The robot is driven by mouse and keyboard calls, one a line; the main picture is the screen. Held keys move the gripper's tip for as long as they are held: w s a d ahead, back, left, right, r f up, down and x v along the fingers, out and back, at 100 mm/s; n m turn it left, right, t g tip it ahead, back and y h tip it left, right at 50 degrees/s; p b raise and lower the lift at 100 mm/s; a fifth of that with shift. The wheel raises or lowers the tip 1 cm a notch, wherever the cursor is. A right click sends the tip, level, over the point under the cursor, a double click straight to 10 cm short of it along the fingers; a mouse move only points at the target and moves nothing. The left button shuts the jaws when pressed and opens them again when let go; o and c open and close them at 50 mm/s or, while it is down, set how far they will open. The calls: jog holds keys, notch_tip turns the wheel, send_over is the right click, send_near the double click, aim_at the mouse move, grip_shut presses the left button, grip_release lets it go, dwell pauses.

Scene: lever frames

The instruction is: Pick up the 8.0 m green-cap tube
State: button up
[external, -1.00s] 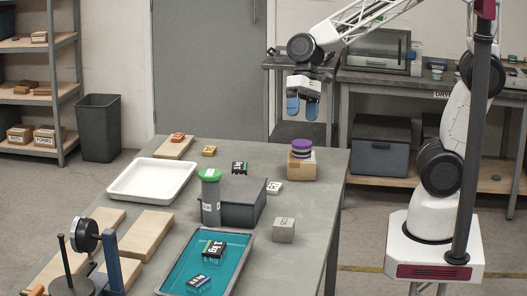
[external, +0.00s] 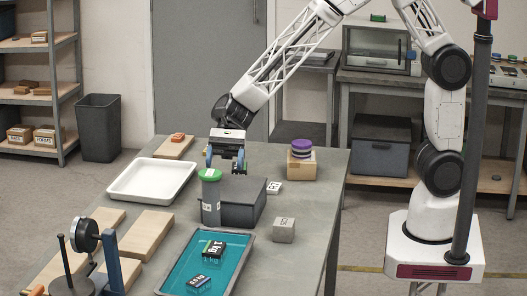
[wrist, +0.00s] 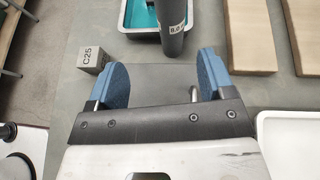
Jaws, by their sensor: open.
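The grey tube (external: 210,204) with the green cap (external: 209,174) stands upright on the table, beside the left end of a dark grey box. My gripper (external: 225,158) hangs over the table just behind and slightly right of the cap in the external view. Its blue fingers are apart, and nothing shows between them. In the wrist view the tube is beyond the fingertips of my gripper (wrist: 162,75), apart from them.
The dark box (external: 243,205) is close right of the tube. A white tray (external: 150,196) lies left, a teal tray (external: 228,266) with weights in front. A grey C25 block (external: 284,230) and a cardboard box (external: 301,168) with purple discs stand right.

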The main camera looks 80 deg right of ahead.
jog(key=shift+w+a+f+m+y, duration=0.3)
jog(key=shift+w+a+f+m, duration=0.25)
jog(key=shift+w+a, duration=0.15)
jog(key=shift+s, duration=0.1)
jog(key=shift+a, duration=0.15)
send_near(211, 200)
jog(key=shift+a+f, duration=1.2)
jog(key=shift+f, duration=0.2)
jog(key=shift+x, duration=2.6)
jog(key=shift+f, duration=0.1)
jog(key=c, duration=1.2)
